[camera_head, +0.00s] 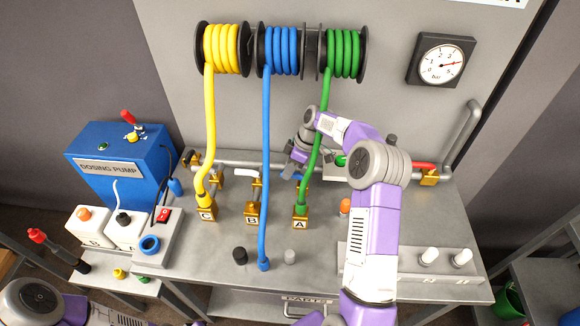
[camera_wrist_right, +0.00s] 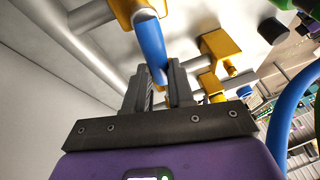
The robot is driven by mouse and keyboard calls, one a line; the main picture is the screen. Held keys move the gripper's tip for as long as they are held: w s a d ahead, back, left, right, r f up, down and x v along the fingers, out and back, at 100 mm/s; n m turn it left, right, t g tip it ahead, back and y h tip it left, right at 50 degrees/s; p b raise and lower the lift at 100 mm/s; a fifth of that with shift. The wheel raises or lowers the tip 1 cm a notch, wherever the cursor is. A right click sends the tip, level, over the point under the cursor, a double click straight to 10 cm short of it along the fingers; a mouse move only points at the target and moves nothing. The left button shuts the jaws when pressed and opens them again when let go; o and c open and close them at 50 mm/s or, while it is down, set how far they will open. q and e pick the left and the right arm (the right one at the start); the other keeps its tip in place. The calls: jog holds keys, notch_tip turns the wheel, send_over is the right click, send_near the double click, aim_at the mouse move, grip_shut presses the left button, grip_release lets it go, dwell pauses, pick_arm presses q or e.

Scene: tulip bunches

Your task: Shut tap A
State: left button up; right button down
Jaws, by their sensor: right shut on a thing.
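Label A (camera_head: 299,224) is on the brass fitting that the green hose (camera_head: 315,150) runs down to. Tap A is mostly hidden by my right arm in the head view. My right gripper (camera_head: 287,172) is at the pipe behind label A. In the right wrist view, my right gripper (camera_wrist_right: 158,72) is shut on a blue tap lever (camera_wrist_right: 151,42), which joins a brass tap body (camera_wrist_right: 128,8) on the pipe. The lever's letter does not show there; its place fits tap A. Of my left arm only a part shows at the bottom left; its gripper is out of view.
Label B (camera_head: 252,219) and label C (camera_head: 207,215) are to the left, C with the yellow hose (camera_head: 210,130). The blue hose (camera_head: 264,150) hangs to the bench front. A dosing pump (camera_head: 115,160) stands left, a pressure gauge (camera_head: 440,60) is on the back panel.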

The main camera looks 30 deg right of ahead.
jog(key=shift+s+a+n, duration=0.1)
jog(key=shift+s+n, duration=0.05)
jog(key=shift+n, duration=0.35)
jog(key=c, duration=1)
grip_release()
jog(key=v, duration=0.2)
jog(key=shift+r, duration=0.4)
jog(key=d, duration=0.4)
jog(key=s+d+p, duration=0.1)
jog(key=d, duration=0.3)
jog(key=s+d, duration=0.1)
jog(key=d, duration=0.3)
jog(key=shift+d, duration=0.15)
